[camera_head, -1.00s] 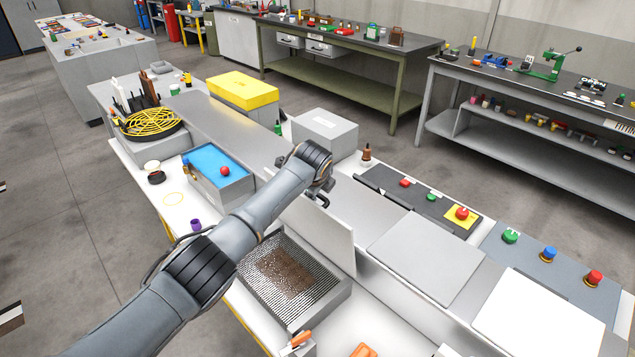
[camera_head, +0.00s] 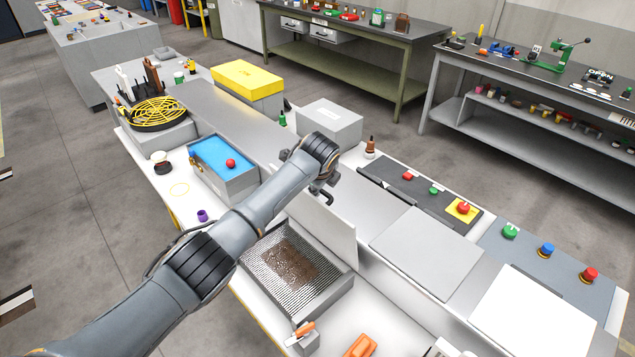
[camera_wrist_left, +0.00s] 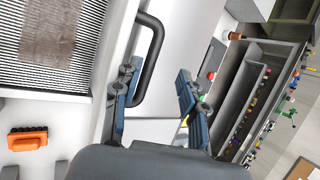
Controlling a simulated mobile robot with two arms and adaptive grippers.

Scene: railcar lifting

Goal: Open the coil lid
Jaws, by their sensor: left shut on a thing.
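The coil lid (camera_head: 322,228) is a light grey panel standing raised, roughly upright, along the far side of the coil box (camera_head: 335,298). The open box shows a finned coil with a brown dirty patch (camera_head: 290,268). My left gripper (camera_head: 322,190) is at the lid's upper edge, partly hidden by its own wrist. In the left wrist view the lid's black bar handle (camera_wrist_left: 151,60) passes by the fingers of my left gripper (camera_wrist_left: 158,100), close to the left finger. The gripper is shut on the handle; the exact contact is unclear. My right gripper is not in view.
Grey flat panels (camera_head: 427,250) and a button panel (camera_head: 420,194) lie right of the lid. A blue-topped box (camera_head: 222,158) and a yellow-topped box (camera_head: 246,78) stand to the left and behind. An orange tool (camera_head: 361,346) lies near the front edge.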

